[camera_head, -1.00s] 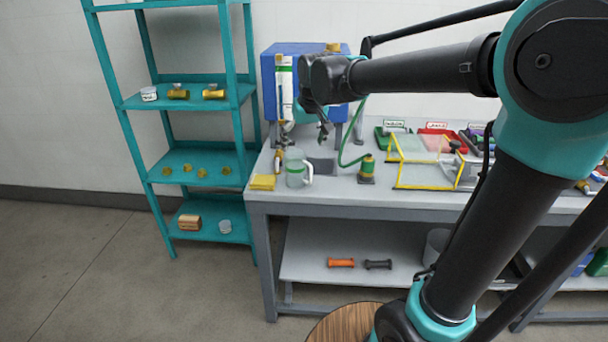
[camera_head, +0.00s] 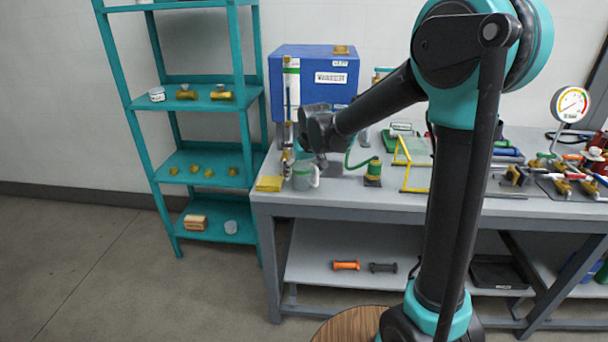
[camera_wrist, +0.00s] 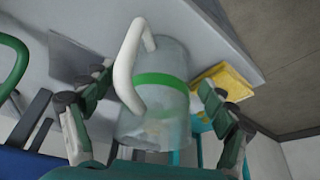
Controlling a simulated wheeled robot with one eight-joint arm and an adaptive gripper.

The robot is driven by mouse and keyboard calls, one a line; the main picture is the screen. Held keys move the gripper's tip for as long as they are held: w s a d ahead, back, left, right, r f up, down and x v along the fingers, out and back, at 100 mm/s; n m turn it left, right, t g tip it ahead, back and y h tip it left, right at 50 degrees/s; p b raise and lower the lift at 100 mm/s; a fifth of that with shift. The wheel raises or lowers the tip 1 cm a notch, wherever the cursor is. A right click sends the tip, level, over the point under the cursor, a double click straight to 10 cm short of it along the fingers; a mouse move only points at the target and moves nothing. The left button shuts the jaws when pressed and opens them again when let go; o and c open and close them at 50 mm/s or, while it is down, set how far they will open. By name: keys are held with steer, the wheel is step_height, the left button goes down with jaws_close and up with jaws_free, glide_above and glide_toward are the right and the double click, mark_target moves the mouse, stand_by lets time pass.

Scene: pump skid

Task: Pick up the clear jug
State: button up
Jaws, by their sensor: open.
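The clear jug (camera_head: 303,178) stands on the left end of the grey bench, with a green band and a white handle toward the right. My gripper (camera_wrist: 158,105) is open, with one finger to each side of the jug and visible gaps. In the head view my gripper (camera_head: 318,160) is just behind and above the jug, and its fingers are mostly hidden by the wrist.
A yellow cloth (camera_head: 270,184) lies just left of the jug. A green-and-brass fitting (camera_head: 373,172) with a green hose stands to its right. A blue tank (camera_head: 313,80) is behind. A teal shelf (camera_head: 205,155) stands left of the bench (camera_head: 420,190).

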steer(key=shift+x, duration=1)
steer(key=shift+c, duration=0.6)
steer(key=c, duration=1.1)
steer(key=shift+c, duration=0.2)
